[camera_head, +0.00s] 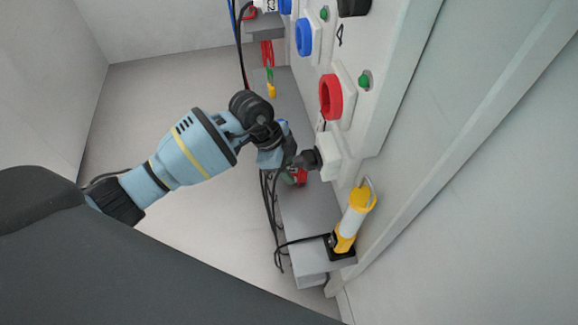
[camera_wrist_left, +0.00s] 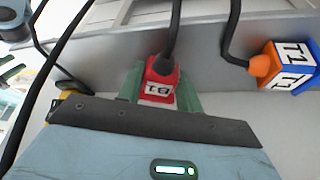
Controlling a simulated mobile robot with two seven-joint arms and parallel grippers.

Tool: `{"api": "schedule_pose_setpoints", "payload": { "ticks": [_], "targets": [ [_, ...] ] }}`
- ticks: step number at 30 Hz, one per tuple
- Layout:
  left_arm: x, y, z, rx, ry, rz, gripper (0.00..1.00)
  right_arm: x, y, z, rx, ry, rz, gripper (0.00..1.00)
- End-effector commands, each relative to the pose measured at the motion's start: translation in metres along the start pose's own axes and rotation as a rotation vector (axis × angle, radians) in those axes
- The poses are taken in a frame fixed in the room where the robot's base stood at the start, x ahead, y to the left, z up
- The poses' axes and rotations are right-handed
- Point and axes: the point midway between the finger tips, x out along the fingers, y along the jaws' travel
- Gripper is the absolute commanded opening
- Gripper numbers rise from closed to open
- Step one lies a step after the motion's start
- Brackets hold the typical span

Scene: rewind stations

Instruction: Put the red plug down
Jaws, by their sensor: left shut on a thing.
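The red plug (camera_wrist_left: 161,84) carries a white label and has a thick black cable running up from it in the left wrist view. My left gripper (camera_wrist_left: 161,92) is shut on it, with one green finger on each side. In the head view the red plug (camera_head: 300,177) shows as a small red patch at my left gripper (camera_head: 294,178), over the grey ledge below the wall panel. I cannot tell whether the plug touches the ledge. My right gripper is not in view.
A blue plug with an orange end (camera_wrist_left: 288,68) lies to the right in the left wrist view. A yellow and white lamp (camera_head: 355,217) stands near the ledge's (camera_head: 312,212) front end. The panel has a red socket (camera_head: 330,97) and a blue socket (camera_head: 304,37). Black cables hang beside the ledge.

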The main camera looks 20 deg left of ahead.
Motion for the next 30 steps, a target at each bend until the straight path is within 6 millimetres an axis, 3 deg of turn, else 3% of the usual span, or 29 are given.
{"api": "schedule_pose_setpoints", "payload": {
  "ticks": [5, 6, 11, 22, 30],
  "targets": [
    [0.000, 0.000, 0.000, 0.000, 0.000, 0.000, 0.08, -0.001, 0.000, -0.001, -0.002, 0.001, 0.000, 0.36],
    [0.001, 0.000, 0.001, 0.000, 0.000, 0.000, 0.36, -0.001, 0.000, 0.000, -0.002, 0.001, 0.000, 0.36],
    [0.001, 0.000, 0.001, 0.000, 0.000, 0.000, 0.57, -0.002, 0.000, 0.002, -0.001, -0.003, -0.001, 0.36],
    [-0.004, 0.000, 0.000, 0.000, 0.000, -0.001, 0.57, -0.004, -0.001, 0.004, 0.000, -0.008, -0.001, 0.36],
    [-0.049, -0.001, -0.001, 0.001, 0.001, -0.004, 0.57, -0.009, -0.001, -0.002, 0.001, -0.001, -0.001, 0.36]
  ]
}}
